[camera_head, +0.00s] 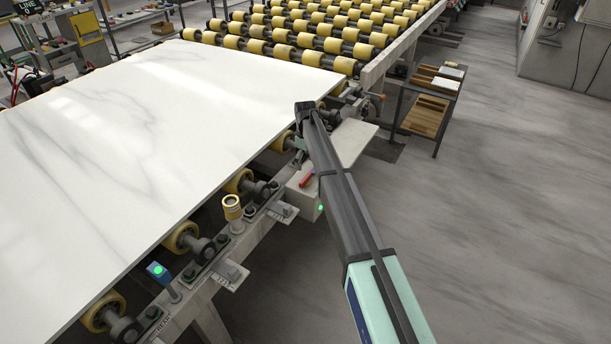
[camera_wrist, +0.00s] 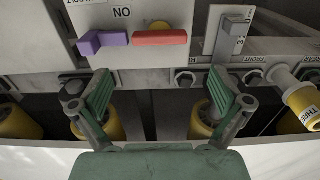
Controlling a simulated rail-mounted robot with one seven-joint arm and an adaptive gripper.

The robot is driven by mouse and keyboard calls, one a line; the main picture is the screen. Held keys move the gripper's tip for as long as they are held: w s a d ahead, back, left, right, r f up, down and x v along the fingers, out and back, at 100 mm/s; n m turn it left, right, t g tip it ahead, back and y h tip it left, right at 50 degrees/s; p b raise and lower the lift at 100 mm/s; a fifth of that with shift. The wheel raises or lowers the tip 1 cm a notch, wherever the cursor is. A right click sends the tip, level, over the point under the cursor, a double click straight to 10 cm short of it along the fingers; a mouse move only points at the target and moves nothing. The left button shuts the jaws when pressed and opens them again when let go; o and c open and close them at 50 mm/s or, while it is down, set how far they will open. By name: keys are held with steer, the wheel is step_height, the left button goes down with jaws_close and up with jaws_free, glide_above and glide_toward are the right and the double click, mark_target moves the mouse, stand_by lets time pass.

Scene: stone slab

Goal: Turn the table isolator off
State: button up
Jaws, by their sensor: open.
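A pale control box (camera_head: 300,201) is fixed to the side of the roller table and carries a red handle (camera_head: 306,179) and a small lit green lamp (camera_head: 320,208). In the wrist view the red handle (camera_wrist: 160,38) lies level on the box face, beside a purple handle (camera_wrist: 103,41). A label, apparently upside-down "ON" (camera_wrist: 121,13), is above them in the picture. I cannot tell from lettering which handle is the isolator. My gripper (camera_wrist: 160,80) is open and empty, its green-padded fingers apart, short of the handles. In the head view it is mostly hidden by my arm.
A white marble slab (camera_head: 130,120) covers the rollers beside the box. The floor (camera_head: 500,220) at right is clear.

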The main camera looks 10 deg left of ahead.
mark_target(306, 178)
step_height(306, 178, down, 9)
steer(key=shift+f+p, duration=0.1)
steer(key=shift+p, duration=1)
steer(key=c, duration=0.9)
